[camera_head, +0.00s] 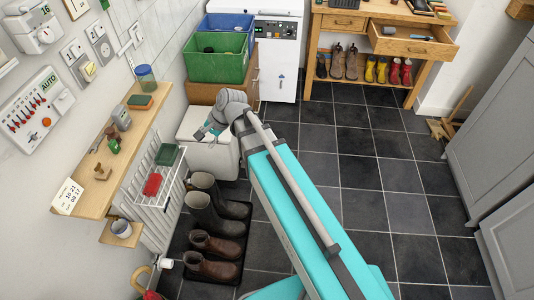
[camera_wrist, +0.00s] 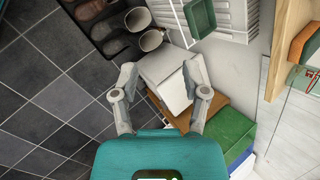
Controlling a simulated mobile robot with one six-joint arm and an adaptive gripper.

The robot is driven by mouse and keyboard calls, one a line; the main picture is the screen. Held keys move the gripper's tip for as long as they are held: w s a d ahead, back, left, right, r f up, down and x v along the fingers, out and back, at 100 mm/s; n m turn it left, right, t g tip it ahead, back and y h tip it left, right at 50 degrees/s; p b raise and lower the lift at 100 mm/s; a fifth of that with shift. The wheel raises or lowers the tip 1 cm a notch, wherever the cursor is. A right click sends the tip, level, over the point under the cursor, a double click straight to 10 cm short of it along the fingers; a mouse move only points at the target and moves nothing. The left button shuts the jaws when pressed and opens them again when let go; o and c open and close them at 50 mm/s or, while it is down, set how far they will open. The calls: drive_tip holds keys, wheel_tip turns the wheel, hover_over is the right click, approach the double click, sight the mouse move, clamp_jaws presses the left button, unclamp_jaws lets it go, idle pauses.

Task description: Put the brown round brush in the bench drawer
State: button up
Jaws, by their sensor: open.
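A small brown round piece with a knob (camera_head: 102,172), which may be the brown round brush, sits on the wooden wall shelf (camera_head: 90,196). It is too small to be sure. The bench drawer (camera_head: 412,47) is pulled open at the back right, with a grey piece and a dark piece in it. My gripper (camera_head: 204,132) is open and empty, above the white bin and right of the shelf. In the wrist view my gripper (camera_wrist: 160,82) has its fingers wide apart with the white bin (camera_wrist: 166,72) beyond them. The round piece is not seen there.
The shelf also bears a blue-lidded jar (camera_head: 145,77), a green-and-brown block (camera_head: 140,101) and small tools. Boots (camera_head: 210,245) stand on a dark tray. The tiled floor (camera_head: 355,175) towards the bench is clear.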

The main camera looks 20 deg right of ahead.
drive_tip(key=s+d+f+n+g+h, duration=0.1)
drive_tip(key=s+d+n+h, duration=0.2)
drive_tip(key=d, duration=0.6)
drive_tip(key=s+d+f+n+g+h, duration=0.1)
drive_tip(key=s+d+f+n+h, duration=0.1)
drive_tip(key=s+d+n, duration=0.3)
drive_tip(key=s+d+h, duration=0.1)
drive_tip(key=d, duration=0.3)
drive_tip(key=shift+s+n, duration=0.2)
drive_tip(key=shift+n, duration=0.2)
drive_tip(key=shift+o, duration=0.2)
